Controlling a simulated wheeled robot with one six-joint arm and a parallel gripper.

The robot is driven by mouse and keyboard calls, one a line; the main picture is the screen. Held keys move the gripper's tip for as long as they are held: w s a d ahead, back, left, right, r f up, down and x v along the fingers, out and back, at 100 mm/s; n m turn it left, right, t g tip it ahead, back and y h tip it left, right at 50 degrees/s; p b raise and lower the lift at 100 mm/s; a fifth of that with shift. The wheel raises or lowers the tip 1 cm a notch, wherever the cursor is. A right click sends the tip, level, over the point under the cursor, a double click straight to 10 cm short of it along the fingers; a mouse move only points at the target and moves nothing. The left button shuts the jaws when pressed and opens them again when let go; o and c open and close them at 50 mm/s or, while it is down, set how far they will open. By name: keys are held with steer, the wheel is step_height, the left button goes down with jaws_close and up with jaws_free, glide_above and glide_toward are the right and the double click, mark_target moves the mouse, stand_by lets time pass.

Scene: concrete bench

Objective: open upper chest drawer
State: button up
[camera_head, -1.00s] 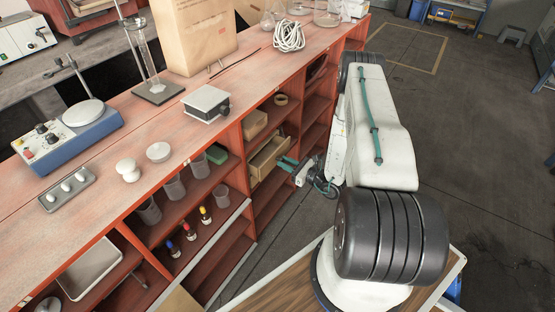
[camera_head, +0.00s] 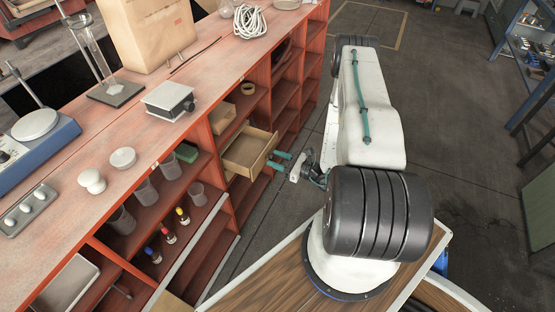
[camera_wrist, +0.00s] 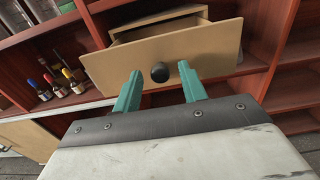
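The light wooden drawer (camera_head: 245,149) stands pulled out of the red shelf unit, with part of its inside showing. In the wrist view its front panel (camera_wrist: 215,47) faces me, with a round black knob (camera_wrist: 160,72) near the middle. My gripper (camera_head: 283,160) is just outside the drawer front. In the wrist view the two green fingers of my gripper (camera_wrist: 159,70) are spread to either side of the knob, with a visible gap on each side. Nothing is held. Whether the fingertips reach past the knob's depth I cannot tell.
The red shelf unit (camera_head: 205,128) runs along the left, with bottles and cups on its shelves. Small coloured-cap bottles (camera_wrist: 62,82) stand left of the drawer. The bench top holds a paper bag (camera_head: 150,30) and instruments. Open floor (camera_head: 445,110) lies to the right.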

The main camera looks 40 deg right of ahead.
steer(key=v, duration=0.7)
steer(key=shift+s+d, duration=0.15)
steer(key=shift+s, duration=0.2)
stand_by(0.4)
